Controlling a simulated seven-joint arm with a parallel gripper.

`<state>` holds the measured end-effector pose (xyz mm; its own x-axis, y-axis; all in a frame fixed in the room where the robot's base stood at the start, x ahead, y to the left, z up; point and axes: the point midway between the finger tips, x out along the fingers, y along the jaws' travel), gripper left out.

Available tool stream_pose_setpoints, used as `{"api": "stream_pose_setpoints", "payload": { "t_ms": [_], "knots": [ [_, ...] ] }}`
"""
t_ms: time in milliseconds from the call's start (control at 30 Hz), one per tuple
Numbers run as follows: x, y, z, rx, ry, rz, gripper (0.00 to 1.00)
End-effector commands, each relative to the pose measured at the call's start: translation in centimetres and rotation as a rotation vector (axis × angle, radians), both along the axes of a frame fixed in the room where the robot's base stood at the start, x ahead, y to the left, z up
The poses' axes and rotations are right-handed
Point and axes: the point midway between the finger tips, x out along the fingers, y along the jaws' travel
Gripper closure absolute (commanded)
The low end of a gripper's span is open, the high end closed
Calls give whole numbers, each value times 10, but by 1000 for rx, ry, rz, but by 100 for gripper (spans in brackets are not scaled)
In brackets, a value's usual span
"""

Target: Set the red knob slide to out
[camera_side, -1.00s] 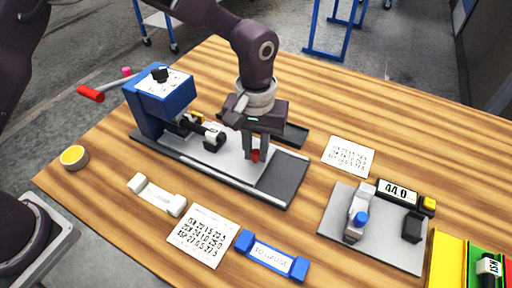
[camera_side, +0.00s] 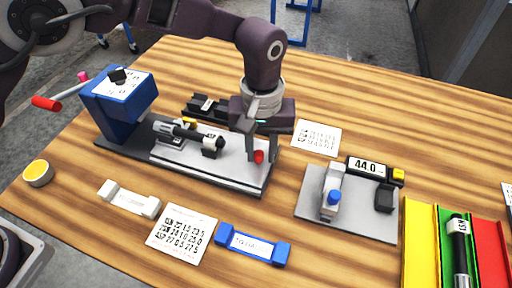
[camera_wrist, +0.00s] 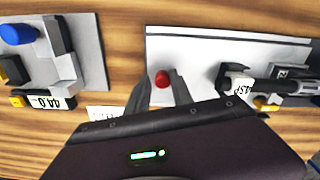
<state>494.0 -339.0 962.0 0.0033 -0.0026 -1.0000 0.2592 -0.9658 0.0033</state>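The red knob (camera_side: 258,157) stands near the right end of a light slide plate (camera_side: 232,172), which lies on the dark base (camera_side: 112,145) of the blue machine (camera_side: 120,102). The plate reaches the base's right end, and little dark base shows past it. My gripper (camera_side: 263,158) points down at the knob with its fingers apart. In the wrist view the knob (camera_wrist: 162,78) shows between the fingertips of my gripper (camera_wrist: 160,86), with gaps beside it. A dark cylindrical part (camera_side: 185,133) lies along the slide, left of the knob.
A grey plate (camera_side: 310,205) with a 44.0 display (camera_side: 367,166) stands to the right. Yellow, green and red trays (camera_side: 418,245) are at lower right. A blue gauge (camera_side: 252,245), a white gauge (camera_side: 130,198) and a printed card (camera_side: 182,233) lie in front. A black rack stands behind the slide.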

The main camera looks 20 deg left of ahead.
Motion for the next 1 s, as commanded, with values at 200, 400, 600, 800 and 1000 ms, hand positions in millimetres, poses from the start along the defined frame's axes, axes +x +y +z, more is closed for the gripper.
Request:
{"api": "stream_pose_setpoints", "payload": {
  "t_ms": [200, 400, 600, 800, 1000],
  "knots": [
    [-1, -2, 1, -3, -1, -2, 59],
    [0, -1, 5, -2, -1, -2, 59],
    [0, -2, 45, -4, -3, -2, 59],
    [-1, -1, 70, -4, -1, -2, 59],
    [-1, -1, 72, -2, 0, -2, 59]
  ]
}}
